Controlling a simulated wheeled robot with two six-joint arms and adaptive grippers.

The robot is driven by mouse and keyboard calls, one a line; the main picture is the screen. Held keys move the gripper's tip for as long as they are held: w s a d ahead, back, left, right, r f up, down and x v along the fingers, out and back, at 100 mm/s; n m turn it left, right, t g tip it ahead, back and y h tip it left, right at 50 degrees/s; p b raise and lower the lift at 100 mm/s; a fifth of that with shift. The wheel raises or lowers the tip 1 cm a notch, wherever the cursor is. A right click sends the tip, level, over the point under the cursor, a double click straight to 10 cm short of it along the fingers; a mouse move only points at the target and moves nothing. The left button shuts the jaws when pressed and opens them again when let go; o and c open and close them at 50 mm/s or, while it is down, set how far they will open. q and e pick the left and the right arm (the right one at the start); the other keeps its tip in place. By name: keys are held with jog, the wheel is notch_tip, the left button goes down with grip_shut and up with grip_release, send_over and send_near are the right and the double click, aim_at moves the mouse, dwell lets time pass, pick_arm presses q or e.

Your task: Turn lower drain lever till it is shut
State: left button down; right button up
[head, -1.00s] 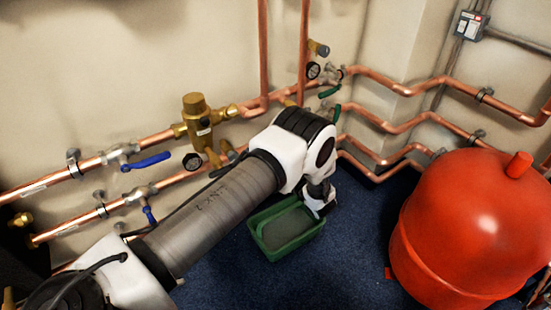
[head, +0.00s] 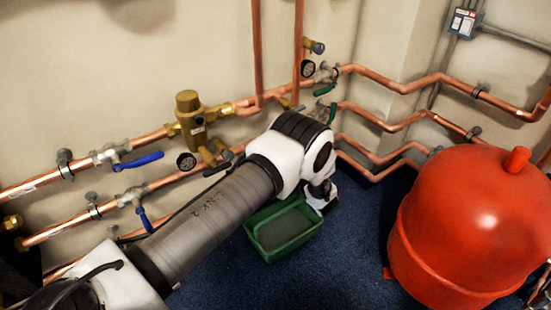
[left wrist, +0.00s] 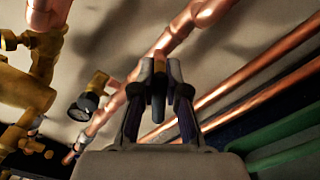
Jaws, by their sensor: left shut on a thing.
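My left gripper (left wrist: 158,88) shows in the left wrist view, shut on a small dark lever-like piece (left wrist: 158,104) that stands between its fingertips. I take this piece to be the lower drain lever; its angle is hard to tell. A copper pipe (left wrist: 185,22) runs behind the fingertips. In the head view my left arm comes in from the left and hides the gripper and lever. The green tray (head: 258,241) lies on the floor beside my wrist, and its green edge shows at the right in the left wrist view (left wrist: 290,135). My right gripper is in neither view.
Copper pipes (head: 390,122) run along the wall with blue lever handles (head: 138,160), green levers (head: 325,89) and a brass valve (head: 190,108). A dark round gauge (left wrist: 83,106) is left of the gripper. A red tank (head: 470,225) stands right. Blue carpet between is clear.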

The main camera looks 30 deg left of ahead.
pick_arm(q)
jog(key=m, duration=0.2)
jog(key=f+m+b, duration=0.1)
jog(key=m, duration=0.1)
jog(key=shift+w+d, duration=0.1)
jog(key=shift+w, duration=0.1)
jog(key=shift+f+m, duration=0.2)
jog(key=shift+m, duration=0.7)
jog(key=shift+f+m, duration=0.15)
jog(key=shift+m, duration=0.75)
jog(key=c, duration=1.2)
grip_release()
jog(key=shift+f, duration=0.1)
jog(key=v, duration=1.2)
